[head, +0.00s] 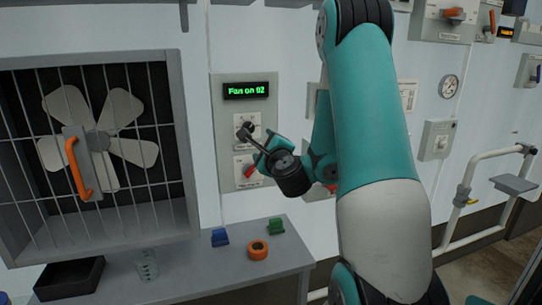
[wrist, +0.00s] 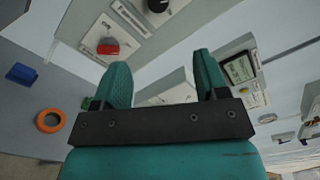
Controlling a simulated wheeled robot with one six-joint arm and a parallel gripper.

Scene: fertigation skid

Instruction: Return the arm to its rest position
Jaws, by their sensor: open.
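My arm (head: 375,130) rises through the right middle of the head view and bends down toward the wall panel. My gripper (wrist: 162,78) shows in the wrist view with its two teal fingers spread apart and nothing between them. The control panel (head: 217,150) has a green-lit display (head: 246,91) reading "Fan on 02". A red knob (wrist: 108,47) shows beyond the fingers in the wrist view, apart from them.
A fan (head: 100,140) sits behind a barred guard with an orange handle (head: 79,168). The grey shelf (head: 190,277) holds a blue piece (head: 219,238), a green piece (head: 276,227), an orange ring (head: 258,250), a clear beaker (head: 146,265) and a black tray (head: 70,279). A white rail (head: 462,205) stands right.

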